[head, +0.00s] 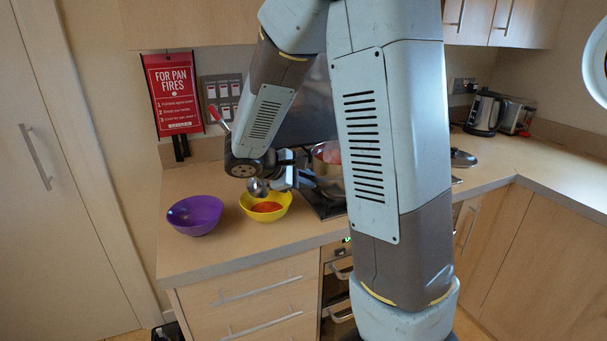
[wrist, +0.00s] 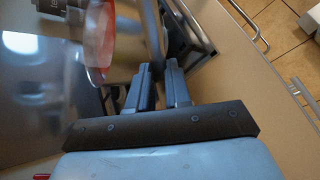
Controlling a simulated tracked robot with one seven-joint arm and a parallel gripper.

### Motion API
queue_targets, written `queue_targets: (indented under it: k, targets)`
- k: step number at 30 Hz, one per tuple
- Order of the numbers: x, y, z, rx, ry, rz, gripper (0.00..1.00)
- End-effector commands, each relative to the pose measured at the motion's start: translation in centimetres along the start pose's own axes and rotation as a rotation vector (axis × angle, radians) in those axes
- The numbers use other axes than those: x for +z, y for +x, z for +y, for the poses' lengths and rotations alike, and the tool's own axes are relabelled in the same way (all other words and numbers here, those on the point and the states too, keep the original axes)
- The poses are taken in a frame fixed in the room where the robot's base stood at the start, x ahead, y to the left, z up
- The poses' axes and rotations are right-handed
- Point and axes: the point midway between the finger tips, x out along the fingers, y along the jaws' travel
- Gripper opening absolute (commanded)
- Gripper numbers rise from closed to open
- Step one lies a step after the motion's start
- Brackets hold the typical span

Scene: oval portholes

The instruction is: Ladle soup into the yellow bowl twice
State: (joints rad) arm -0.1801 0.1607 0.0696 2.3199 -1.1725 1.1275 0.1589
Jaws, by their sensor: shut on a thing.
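The yellow bowl (head: 283,209) stands on the counter with orange-red soup (head: 266,207) in it. The round metal scoop of the ladle (head: 257,187) hangs just above the bowl's back rim, and its red handle end (head: 217,115) shows up behind my arm. My gripper (head: 290,180) is beside the scoop, above the right side of the bowl, and is shut on the ladle. In the wrist view its fingers (wrist: 158,78) are close together with a grey shaft between them. Whether the scoop holds soup cannot be told. The steel pot (head: 328,172) is partly hidden by my arm.
A purple bowl (head: 195,215) stands left of the yellow one, near the counter's front edge. The pot stands on a dark hob (head: 325,205). A red fire sign (head: 173,95) hangs on the back wall. A kettle (head: 483,113) and a toaster (head: 515,115) stand far right.

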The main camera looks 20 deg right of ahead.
Motion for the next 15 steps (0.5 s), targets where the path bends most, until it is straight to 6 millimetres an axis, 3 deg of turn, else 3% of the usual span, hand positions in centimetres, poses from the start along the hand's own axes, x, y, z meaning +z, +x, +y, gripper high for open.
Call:
queue_targets:
  k: [15]
  targets:
    - [-0.3, 1.9, -1.8, -0.021, 0.139, 0.135, 0.00]
